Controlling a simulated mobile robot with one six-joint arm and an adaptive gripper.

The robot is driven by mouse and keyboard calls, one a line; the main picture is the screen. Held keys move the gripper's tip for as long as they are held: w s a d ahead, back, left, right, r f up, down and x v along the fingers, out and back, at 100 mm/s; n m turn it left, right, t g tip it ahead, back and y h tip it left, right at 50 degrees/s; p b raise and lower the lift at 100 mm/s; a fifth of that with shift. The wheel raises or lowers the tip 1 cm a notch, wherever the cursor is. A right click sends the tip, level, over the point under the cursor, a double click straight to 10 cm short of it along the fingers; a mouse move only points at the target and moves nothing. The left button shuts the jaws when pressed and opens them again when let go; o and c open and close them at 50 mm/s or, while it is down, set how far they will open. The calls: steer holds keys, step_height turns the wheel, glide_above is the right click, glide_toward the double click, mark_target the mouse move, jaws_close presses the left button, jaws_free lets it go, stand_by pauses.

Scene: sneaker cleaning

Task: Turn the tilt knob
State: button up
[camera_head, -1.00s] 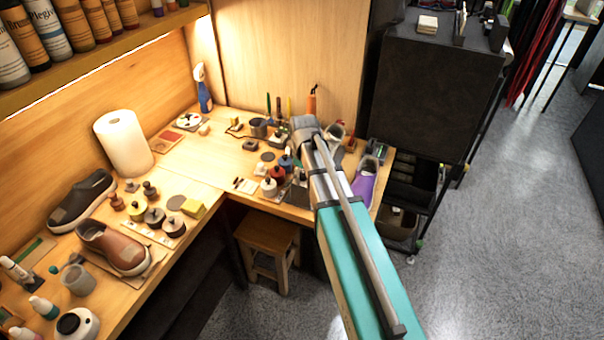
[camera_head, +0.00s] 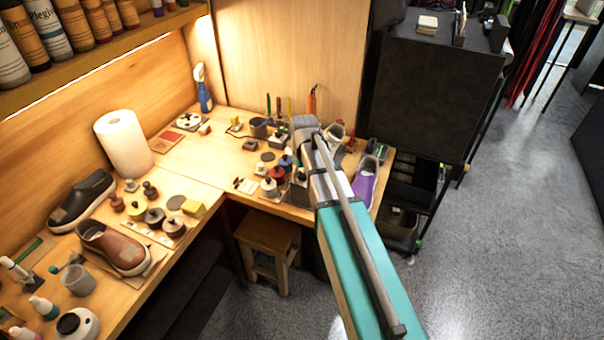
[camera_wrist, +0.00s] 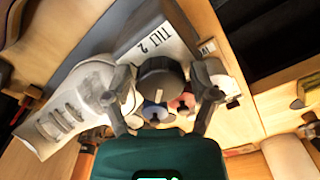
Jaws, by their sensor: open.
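The tilt knob (camera_wrist: 161,76) is a dark round knob with a pale mark, seen nearly end-on in the wrist view. It sits on a grey block with a white label plate (camera_wrist: 160,38) reading "TILT 2". My gripper (camera_wrist: 163,88) is open, with one finger on each side of the knob. I cannot tell whether either finger touches it. A white sneaker (camera_wrist: 72,108) lies at the left of the wrist view, partly behind the left finger.
In the head view, a purple shoe (camera_head: 365,180) stands right of my arm. Small bottles (camera_head: 270,182) stand close on its left. A wooden stool (camera_head: 268,240) is below the bench, and a black cabinet (camera_head: 435,95) stands at the right. The floor at right is clear.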

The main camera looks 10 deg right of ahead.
steer(key=shift+m, duration=1.3)
steer(key=c, duration=0.9)
steer(key=shift+n, duration=4)
